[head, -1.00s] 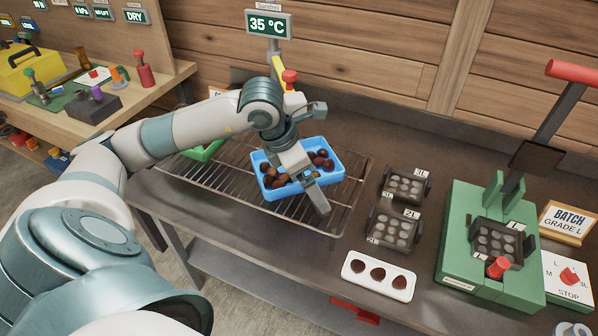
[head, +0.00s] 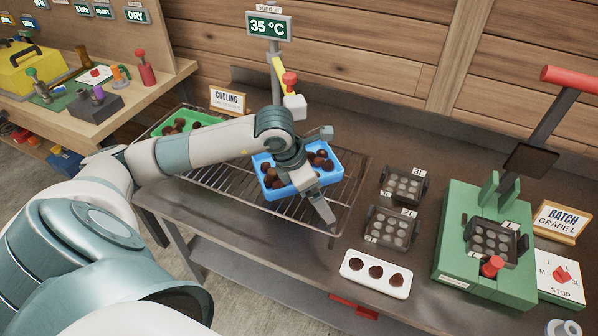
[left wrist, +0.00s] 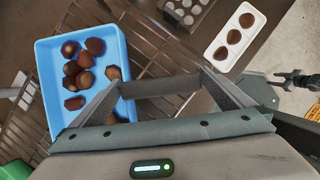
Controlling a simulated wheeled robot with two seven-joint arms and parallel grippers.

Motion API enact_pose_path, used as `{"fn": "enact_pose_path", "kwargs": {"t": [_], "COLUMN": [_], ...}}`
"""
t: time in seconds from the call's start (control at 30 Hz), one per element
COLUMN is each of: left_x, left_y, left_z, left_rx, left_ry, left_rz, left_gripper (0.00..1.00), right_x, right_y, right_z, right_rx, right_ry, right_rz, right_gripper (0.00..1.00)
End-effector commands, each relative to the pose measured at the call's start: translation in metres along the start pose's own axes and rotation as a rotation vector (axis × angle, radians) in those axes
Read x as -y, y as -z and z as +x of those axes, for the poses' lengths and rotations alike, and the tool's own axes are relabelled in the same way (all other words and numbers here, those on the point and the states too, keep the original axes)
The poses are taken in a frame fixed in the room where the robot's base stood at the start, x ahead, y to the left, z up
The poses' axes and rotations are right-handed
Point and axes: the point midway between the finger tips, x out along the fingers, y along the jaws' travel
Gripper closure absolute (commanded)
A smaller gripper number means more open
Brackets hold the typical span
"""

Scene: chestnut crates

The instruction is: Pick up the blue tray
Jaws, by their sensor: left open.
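The blue tray (head: 333,177) sits on a wire rack and holds several brown chestnuts (head: 320,160). In the left wrist view the tray (left wrist: 54,62) fills the upper left, with its chestnuts (left wrist: 83,60) inside. My left gripper (head: 304,194) is open at the tray's near side. One finger overlaps the tray and the other shows beyond its front edge. In the left wrist view the jaws (left wrist: 162,86) are apart, with the left finger across the tray's lower right corner. Whether they touch the tray I cannot tell.
A green tray (head: 206,119) with chestnuts stands on the rack (head: 340,205) behind my forearm. A post with a 35 °C display (head: 269,27) rises behind the blue tray. Small dark moulds, a white three-chestnut plate (head: 350,277) and a green press (head: 455,260) stand to the right.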

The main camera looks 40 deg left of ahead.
Motion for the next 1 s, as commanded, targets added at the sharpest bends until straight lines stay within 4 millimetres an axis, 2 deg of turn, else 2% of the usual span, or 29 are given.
{"fn": "enact_pose_path", "kwargs": {"t": [0.07,0.27,0.3,0.67,0.83,1.0], "left_x": [0.0,0.0,-0.001,-0.001,-0.001,-0.002], "left_y": [0.0,0.0,-0.001,-0.003,-0.007,-0.015], "left_z": [0.0,0.0,-0.001,-0.004,-0.014,-0.033], "left_rx": [0.0,0.0,0.002,0.004,0.005,0.007], "left_ry": [0.0,0.0,-0.002,-0.003,-0.004,-0.005], "left_rz": [0.0,0.0,0.001,0.001,0.001,0.002], "left_gripper": [0.0,0.45,0.48,0.48,0.48,0.48], "right_x": [0.0,-0.001,-0.001,0.0,0.0,0.0], "right_y": [-0.001,-0.002,-0.002,-0.004,-0.005,-0.006], "right_z": [0.0,0.0,0.0,0.002,0.008,0.017], "right_rx": [0.001,0.003,0.003,0.006,0.006,0.007], "right_ry": [0.0,-0.001,-0.001,0.0,0.0,0.0], "right_rz": [0.0,-0.001,-0.001,-0.002,-0.002,-0.002], "right_gripper": [0.55,0.55,0.55,0.55,0.55,0.55]}}
